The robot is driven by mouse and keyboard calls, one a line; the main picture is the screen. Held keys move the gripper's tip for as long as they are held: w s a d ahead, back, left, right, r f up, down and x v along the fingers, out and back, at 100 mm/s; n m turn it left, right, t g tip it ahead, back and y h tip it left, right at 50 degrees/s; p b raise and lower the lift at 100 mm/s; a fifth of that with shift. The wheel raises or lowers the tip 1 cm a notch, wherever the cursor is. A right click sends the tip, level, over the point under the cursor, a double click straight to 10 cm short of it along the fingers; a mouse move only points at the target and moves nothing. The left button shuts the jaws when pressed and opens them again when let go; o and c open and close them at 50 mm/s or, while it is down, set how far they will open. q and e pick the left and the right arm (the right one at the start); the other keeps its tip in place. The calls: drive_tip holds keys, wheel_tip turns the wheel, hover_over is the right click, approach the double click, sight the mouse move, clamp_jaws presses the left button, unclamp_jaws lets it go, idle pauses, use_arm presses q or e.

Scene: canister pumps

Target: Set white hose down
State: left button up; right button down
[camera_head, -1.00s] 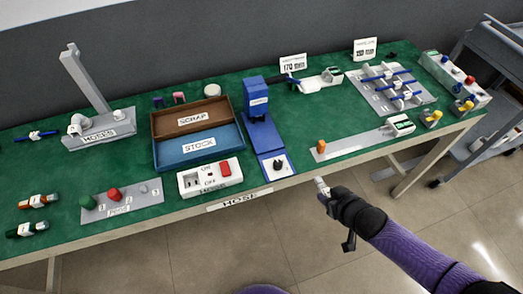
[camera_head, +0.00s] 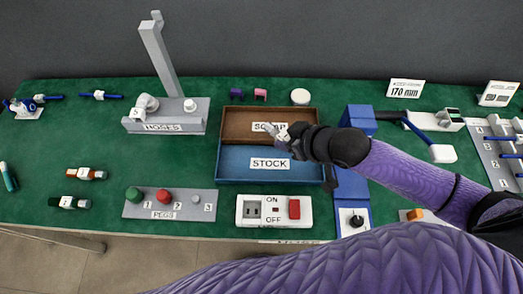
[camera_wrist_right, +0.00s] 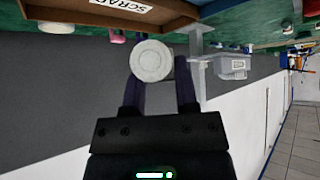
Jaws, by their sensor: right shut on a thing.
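My right gripper (camera_head: 285,138) is over the boundary between the SCRAP and STOCK trays. It is shut on a short whitish piece, which I take for the white hose (camera_wrist_right: 151,60); the right wrist view shows its round end between the fingers. In the head view that piece is small and partly hidden by the hand. A grey stand marked HOSES (camera_head: 192,124), with a tall post, is left of the gripper. A curled white-grey part (camera_head: 144,107) and a small white cap (camera_head: 190,105) are on the stand. My left gripper is not in view.
The brown SCRAP tray (camera_head: 240,124) and blue STOCK tray (camera_head: 230,165) lie beneath the right hand. A switch box (camera_head: 265,220) and a PEGS board (camera_head: 150,211) are in front. A blue press (camera_head: 357,119) is to the right.

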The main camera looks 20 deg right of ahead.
sight(277, 160)
drive_tip(key=f+b, duration=0.4)
drive_tip(key=f, duration=0.6)
drive_tip(key=shift+s, duration=0.2)
drive_tip(key=shift+r, duration=0.15)
drive_tip(key=shift+c, duration=1.9)
unclamp_jaws()
drive_tip(key=shift+d+r, duration=0.1)
drive_tip(key=shift+r, duration=0.1)
drive_tip(key=p+v, duration=0.5)
drive_tip(key=v, duration=0.6)
drive_tip(key=shift+s+r+p, duration=0.2)
drive_tip(key=shift+s+p, duration=0.15)
drive_tip(key=shift+p, duration=0.05)
